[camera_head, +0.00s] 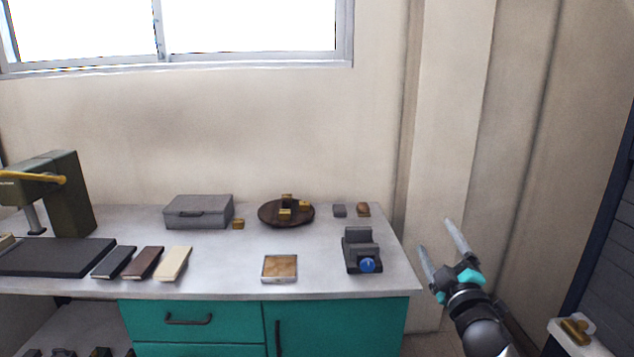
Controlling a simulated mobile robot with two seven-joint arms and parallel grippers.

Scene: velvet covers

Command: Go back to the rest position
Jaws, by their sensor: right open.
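My right gripper (442,250) is at the right of the head view, just past the right edge of the workbench (330,280). Its two grey fingers are spread apart and point up and to the left. Nothing is between them, and they touch nothing that I can see. My right arm comes in from the bottom right. My left gripper is not in view.
On the bench stand a green press (65,190), a dark mat (55,257), several small covers (173,264), a grey box (199,212), a round wooden dish (270,216), a framed tile (280,268) and a blue-knobbed clamp (361,252). A white stand (570,340) is at the lower right.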

